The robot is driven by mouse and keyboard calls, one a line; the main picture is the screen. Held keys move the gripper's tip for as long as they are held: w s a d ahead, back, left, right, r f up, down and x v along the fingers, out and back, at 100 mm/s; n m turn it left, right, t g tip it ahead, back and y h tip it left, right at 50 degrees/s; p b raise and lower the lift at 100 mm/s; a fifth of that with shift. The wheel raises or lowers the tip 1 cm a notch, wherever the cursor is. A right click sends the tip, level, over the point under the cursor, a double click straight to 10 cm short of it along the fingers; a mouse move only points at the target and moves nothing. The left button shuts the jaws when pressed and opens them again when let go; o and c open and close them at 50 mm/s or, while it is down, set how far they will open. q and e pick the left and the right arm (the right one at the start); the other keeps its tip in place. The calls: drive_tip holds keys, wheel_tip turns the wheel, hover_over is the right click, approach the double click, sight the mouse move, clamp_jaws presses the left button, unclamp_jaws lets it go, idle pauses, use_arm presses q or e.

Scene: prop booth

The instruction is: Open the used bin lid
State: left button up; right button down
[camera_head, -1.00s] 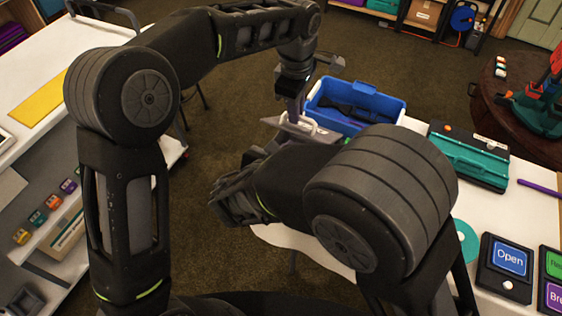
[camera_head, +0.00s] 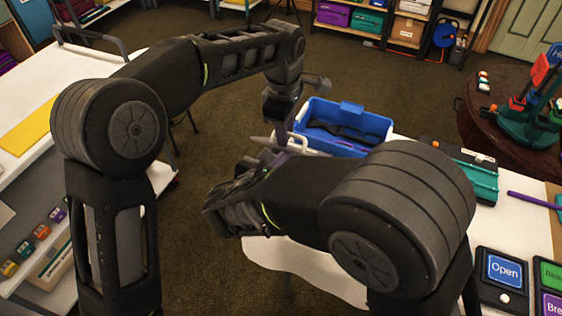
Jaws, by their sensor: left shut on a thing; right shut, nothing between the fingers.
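My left gripper (camera_head: 281,134) hangs down from its wrist at the near left of a blue bin. It is shut on a pale grey, pointed piece (camera_head: 262,141), which shows mostly at its left tip. I cannot tell whether this piece is the used bin lid; my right arm hides its lower part. The blue bin (camera_head: 374,125) stands open on the white table, with dark things inside. A white loop handle (camera_head: 300,145) shows at its near left corner. My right arm reaches left across the front; its gripper is hidden behind its own links.
A teal-and-black case (camera_head: 480,180) lies right of the bin. The Open button box (camera_head: 505,270) is at the front right of the white table (camera_head: 300,268). A round brown table (camera_head: 480,110) with a red and green stand is behind. Carpet lies left of the bin.

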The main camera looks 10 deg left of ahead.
use_arm(q)
drive_tip(key=o, duration=0.4)
drive_tip(key=shift+s+a+f, duration=0.1)
drive_tip(key=shift+s+f, duration=0.2)
drive_tip(key=shift+f, duration=0.1)
drive_tip(key=shift+w+r, duration=0.1)
drive_tip(key=shift+r, duration=0.25)
wheel_tip(320, 180, up, 8)
drive_tip(key=shift+r, duration=0.1)
use_arm(e)
drive_tip(key=shift+w+d+r, duration=0.1)
drive_tip(key=shift+w, duration=0.15)
